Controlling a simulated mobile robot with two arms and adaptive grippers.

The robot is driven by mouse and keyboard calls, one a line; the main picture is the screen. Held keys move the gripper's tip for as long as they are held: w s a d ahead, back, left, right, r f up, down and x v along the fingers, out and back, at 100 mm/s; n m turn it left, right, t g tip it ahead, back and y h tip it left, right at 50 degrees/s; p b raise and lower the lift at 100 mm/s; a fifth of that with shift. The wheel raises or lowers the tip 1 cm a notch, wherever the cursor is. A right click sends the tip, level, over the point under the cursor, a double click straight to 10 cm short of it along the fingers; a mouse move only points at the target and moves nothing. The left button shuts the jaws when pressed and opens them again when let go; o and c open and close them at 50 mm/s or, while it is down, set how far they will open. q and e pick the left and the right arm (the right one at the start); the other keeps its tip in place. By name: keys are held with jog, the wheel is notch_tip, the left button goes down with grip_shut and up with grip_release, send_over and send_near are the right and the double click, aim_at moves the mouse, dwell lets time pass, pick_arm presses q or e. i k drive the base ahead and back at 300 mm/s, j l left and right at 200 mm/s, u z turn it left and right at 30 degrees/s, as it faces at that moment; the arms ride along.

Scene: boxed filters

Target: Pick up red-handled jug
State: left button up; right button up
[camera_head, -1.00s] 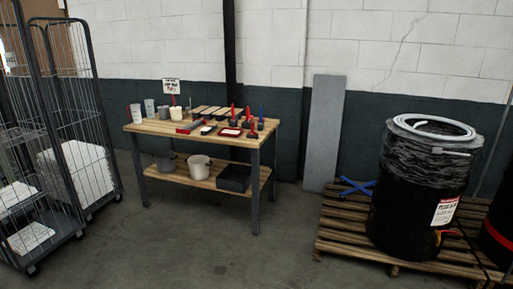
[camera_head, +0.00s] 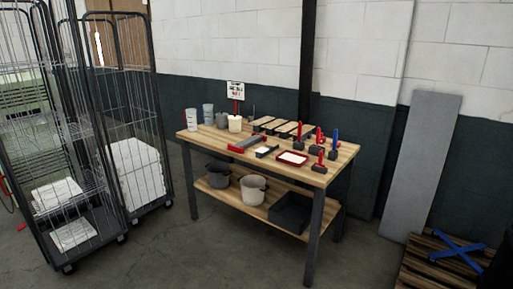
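A wooden-topped workbench (camera_head: 345,153) stands against the wall, apart from me. At its back left are two pale measuring cups (camera_head: 191,120), a grey pot (camera_head: 222,120) and a cream pot (camera_head: 235,124). A thin red upright (camera_head: 235,107) shows behind the cream pot; whether it belongs to it is too small to tell. I cannot clearly pick out a red-handled jug. Dark blocks with red upright handles (camera_head: 319,138) stand at the right end, one with a blue handle (camera_head: 335,137). Neither of my grippers is in view.
The lower shelf holds a dark bucket (camera_head: 218,176), a pale bucket (camera_head: 253,189) and a black bin (camera_head: 291,213). A red-rimmed tray (camera_head: 292,158) lies on top. Wire cage trolleys (camera_head: 100,150) stand left, a grey panel (camera_head: 420,165) and pallet (camera_head: 425,268) right. Floor in front is clear.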

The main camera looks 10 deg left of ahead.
aim_at(191, 113)
jog(key=i+j+u, duration=0.2)
jog(key=i+u, duration=0.25)
jog(key=i+j+u, duration=0.1)
jog(key=i+u, duration=0.3)
jog(key=i+l+u, duration=0.1)
jog(key=i+u, duration=0.35)
jog(key=i+z, duration=0.3)
jog(key=i, duration=0.65)
jog(key=i+j+z, duration=0.15)
jog(key=i+z, duration=0.15)
jog(key=i, duration=0.7)
